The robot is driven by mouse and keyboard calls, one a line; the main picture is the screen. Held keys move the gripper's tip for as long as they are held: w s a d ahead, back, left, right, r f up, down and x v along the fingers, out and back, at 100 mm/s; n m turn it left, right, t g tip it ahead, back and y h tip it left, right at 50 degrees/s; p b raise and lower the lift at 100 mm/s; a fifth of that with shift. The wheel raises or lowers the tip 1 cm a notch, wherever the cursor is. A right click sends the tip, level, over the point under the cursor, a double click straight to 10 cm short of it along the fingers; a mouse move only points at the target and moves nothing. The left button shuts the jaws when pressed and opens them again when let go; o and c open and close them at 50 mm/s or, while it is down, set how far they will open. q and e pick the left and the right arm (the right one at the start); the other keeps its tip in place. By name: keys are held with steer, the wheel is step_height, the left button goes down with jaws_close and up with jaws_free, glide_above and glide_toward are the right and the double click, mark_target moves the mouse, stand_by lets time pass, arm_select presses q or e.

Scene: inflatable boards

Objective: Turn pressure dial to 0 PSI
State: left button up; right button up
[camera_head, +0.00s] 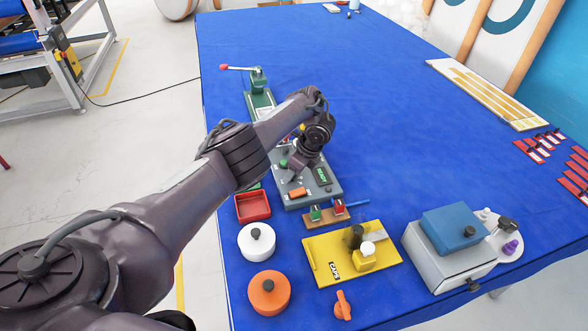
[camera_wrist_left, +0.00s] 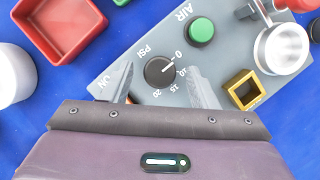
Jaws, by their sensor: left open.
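The pressure dial (camera_wrist_left: 156,72) is a round black knob with a white pointer line, on a grey control panel (camera_wrist_left: 130,62) in the left wrist view. The pointer faces up and right, roughly between the 0 and 10 marks. My left gripper (camera_wrist_left: 160,68) is open, with one finger on each side of the dial. I cannot tell if the fingers touch it or how high they are. In the head view my left gripper (camera_head: 293,171) is over the panel (camera_head: 323,190) and hides the dial. My right gripper is not in view.
Near the dial are a green button (camera_wrist_left: 201,31), a silver round fitting (camera_wrist_left: 281,48) and a brass square socket (camera_wrist_left: 243,88). A red tray (camera_head: 253,206) is left of the panel. A yellow board (camera_head: 330,270) and a grey box (camera_head: 445,262) stand nearer.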

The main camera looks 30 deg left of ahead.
mark_target(301, 183)
arm_select(q)
steer(key=p+v, duration=0.3)
steer(key=v, duration=0.4)
steer(key=shift+r, duration=0.4)
steer(key=shift+d, duration=0.1)
